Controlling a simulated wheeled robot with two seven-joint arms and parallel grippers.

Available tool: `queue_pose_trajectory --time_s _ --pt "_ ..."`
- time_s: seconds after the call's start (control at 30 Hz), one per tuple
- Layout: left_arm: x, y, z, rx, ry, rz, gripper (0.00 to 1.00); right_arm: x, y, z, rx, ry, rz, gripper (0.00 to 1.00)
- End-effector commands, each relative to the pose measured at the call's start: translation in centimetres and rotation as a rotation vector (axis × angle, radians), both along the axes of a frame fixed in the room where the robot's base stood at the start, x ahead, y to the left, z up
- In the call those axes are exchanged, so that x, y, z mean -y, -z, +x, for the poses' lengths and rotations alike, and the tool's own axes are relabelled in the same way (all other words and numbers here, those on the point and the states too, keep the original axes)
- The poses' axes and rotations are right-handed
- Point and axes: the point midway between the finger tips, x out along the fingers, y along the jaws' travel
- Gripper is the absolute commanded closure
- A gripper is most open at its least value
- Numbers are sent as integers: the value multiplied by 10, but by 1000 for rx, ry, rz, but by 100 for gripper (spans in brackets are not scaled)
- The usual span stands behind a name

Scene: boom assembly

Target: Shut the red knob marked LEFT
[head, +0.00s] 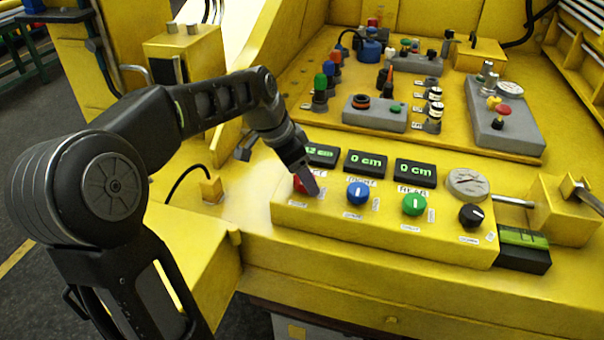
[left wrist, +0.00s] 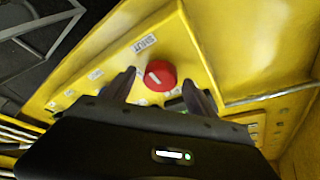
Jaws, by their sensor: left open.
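The red knob (head: 299,184) is at the left end of a yellow control panel (head: 330,213), partly hidden by my gripper in the head view. In the left wrist view the round red knob (left wrist: 161,76) shows a short white pointer mark, slanted. My left gripper (head: 312,184) reaches down at the knob. Its two dark fingers are open, one on each side of the knob, in the left wrist view (left wrist: 159,80). Whether they touch it, I cannot tell. The green display (head: 321,154) behind is partly covered and its reading ends in "2 cm". My right gripper is out of view.
A blue knob (head: 358,192), a green knob (head: 414,204) and a black knob (head: 471,216) stand to the right on the same panel. Two displays (head: 366,164) (head: 415,173) read "0 cm". A raised yellow deck with several switches (head: 375,113) lies behind.

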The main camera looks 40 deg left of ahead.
Motion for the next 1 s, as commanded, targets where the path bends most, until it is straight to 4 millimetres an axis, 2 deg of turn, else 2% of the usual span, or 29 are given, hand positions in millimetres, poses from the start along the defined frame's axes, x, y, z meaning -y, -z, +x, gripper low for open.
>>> queue_pose_trajectory --time_s 0.23,0.5,0.63,1.0 --pt "-2 -12 -4 2 1 0 34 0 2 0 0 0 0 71" --pt "-10 -53 -19 4 -1 1 34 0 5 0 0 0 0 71" --pt "-13 -67 -24 1 0 0 34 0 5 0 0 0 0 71" --pt "-13 -72 -27 0 0 0 34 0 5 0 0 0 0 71"
